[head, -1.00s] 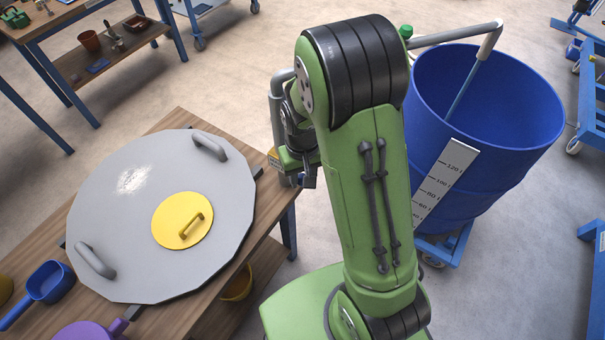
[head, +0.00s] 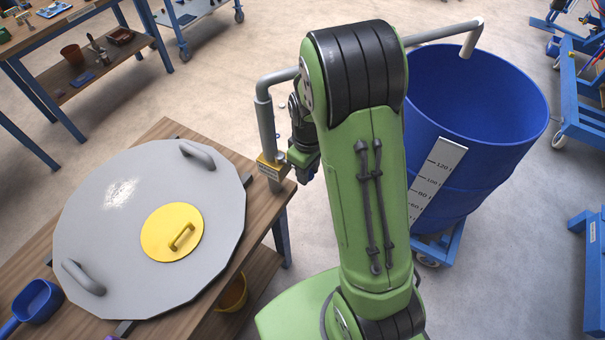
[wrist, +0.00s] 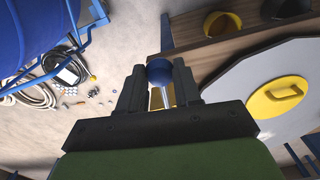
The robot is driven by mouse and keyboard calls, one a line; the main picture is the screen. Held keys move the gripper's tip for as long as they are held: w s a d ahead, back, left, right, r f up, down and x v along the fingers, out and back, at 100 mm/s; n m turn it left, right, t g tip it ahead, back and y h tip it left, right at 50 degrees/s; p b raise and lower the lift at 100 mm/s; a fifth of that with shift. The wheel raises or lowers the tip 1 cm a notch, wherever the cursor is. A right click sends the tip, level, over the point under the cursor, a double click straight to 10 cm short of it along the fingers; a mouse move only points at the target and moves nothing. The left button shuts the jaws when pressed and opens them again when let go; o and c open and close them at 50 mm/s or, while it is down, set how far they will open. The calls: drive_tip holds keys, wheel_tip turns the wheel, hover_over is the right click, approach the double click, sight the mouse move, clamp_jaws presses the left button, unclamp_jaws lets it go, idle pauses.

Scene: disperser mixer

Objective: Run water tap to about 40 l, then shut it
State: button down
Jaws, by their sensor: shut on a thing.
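The tap's grey pipe (head: 266,120) rises from a brass valve body (head: 268,170) at the table's right edge. It runs behind my arm to a spout (head: 472,40) over the blue barrel (head: 455,165). No water stream shows below the spout. The barrel's white scale (head: 437,183) reads 120 l at the top, with lower marks partly behind my arm. No water surface can be made out inside. My gripper (wrist: 158,82) is shut on the tap's blue handle (wrist: 158,70), above the yellow valve part (wrist: 160,98). In the head view, the fingers are mostly hidden.
A large grey lid (head: 110,230) with a yellow hatch (head: 172,232) covers much of the wooden table (head: 170,130) on the left. A blue scoop (head: 38,302) lies beside it. Blue carts (head: 580,120) stand at the right. Open floor lies behind the table.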

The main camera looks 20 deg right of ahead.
drive_tip(key=shift+w+d+f+n, duration=0.1)
drive_tip(key=shift+d+f+n, duration=0.15)
drive_tip(key=shift+d+n, duration=0.4)
drive_tip(key=shift+a, duration=0.15)
drive_tip(key=c, duration=1)
unclamp_jaws()
drive_tip(key=shift+o, duration=1.1)
drive_tip(key=shift+w, duration=0.2)
drive_tip(key=shift+r, duration=0.15)
wheel_tip(320, 180, up, 16)
drive_tip(key=p, duration=0.2)
drive_tip(key=shift+f+p, duration=0.2)
drive_tip(key=shift+p, duration=0.15)
